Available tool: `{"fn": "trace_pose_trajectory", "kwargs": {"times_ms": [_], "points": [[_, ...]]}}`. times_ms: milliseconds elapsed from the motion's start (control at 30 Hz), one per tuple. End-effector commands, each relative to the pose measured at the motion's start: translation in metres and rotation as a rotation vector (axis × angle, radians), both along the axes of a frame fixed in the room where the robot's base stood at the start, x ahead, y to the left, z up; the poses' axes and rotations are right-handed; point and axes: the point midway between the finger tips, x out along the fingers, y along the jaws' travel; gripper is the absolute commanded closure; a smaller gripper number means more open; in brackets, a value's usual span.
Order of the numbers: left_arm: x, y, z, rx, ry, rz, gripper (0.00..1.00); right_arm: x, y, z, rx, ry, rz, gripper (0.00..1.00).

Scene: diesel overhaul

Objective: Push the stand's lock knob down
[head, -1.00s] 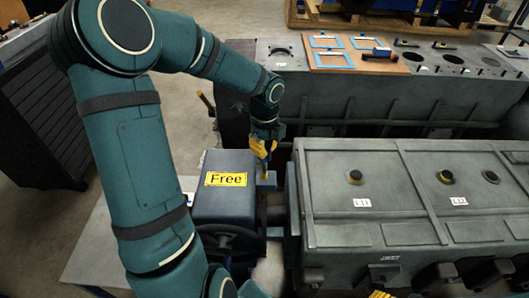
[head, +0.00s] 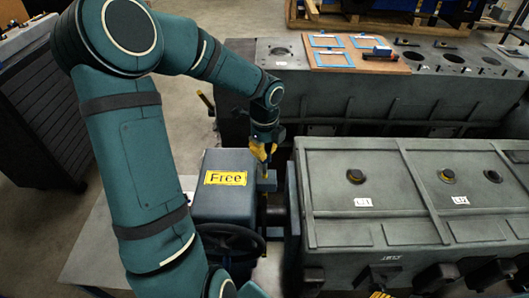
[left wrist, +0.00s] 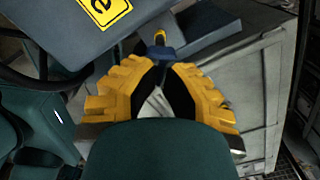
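In the left wrist view the lock knob (left wrist: 159,36) is a small yellow-and-black piece on a blue base, just beyond my fingertips. My left gripper (head: 260,150) points down over the housing's right side; its yellow fingers also show in the left wrist view (left wrist: 160,68). The fingers lean together with a narrow gap, and I cannot tell whether they are fully shut or touching the knob. Only yellow tips of my right gripper (head: 379,294) show at the bottom edge.
A dark handwheel (head: 230,242) sits in front of the housing. The grey engine block (head: 420,190) fills the right side. A second block (head: 350,105) behind carries a wooden board (head: 385,64) with blue frames. A dark cabinet (head: 35,125) stands at the left.

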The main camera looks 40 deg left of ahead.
Motion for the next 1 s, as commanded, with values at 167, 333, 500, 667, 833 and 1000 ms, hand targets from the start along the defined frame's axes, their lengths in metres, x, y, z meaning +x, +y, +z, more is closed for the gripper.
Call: {"fn": "trace_pose_trajectory", "kwargs": {"times_ms": [167, 333, 500, 667, 833, 1000], "points": [[0.000, 0.000, -0.008, 0.000, 0.001, 0.000, 1.00, 0.000, 0.000, -0.005, 0.000, 0.000, 0.000, 0.45], [0.000, 0.000, -0.014, 0.000, 0.001, -0.001, 1.00, 0.000, 0.000, -0.009, 0.000, 0.000, 0.000, 0.45], [0.000, -0.001, -0.020, 0.000, 0.000, -0.001, 1.00, 0.000, 0.000, -0.013, 0.000, 0.000, 0.000, 0.45], [0.000, 0.000, -0.021, 0.000, 0.000, -0.001, 1.00, 0.000, 0.000, -0.013, 0.000, 0.001, 0.000, 0.45], [0.000, 0.000, -0.015, 0.000, 0.000, -0.001, 1.00, -0.009, 0.002, -0.008, 0.004, 0.020, 0.015, 0.45], [0.000, 0.000, 0.012, 0.001, 0.000, -0.001, 1.00, 0.001, 0.000, 0.018, 0.000, -0.002, -0.001, 0.45]]}}
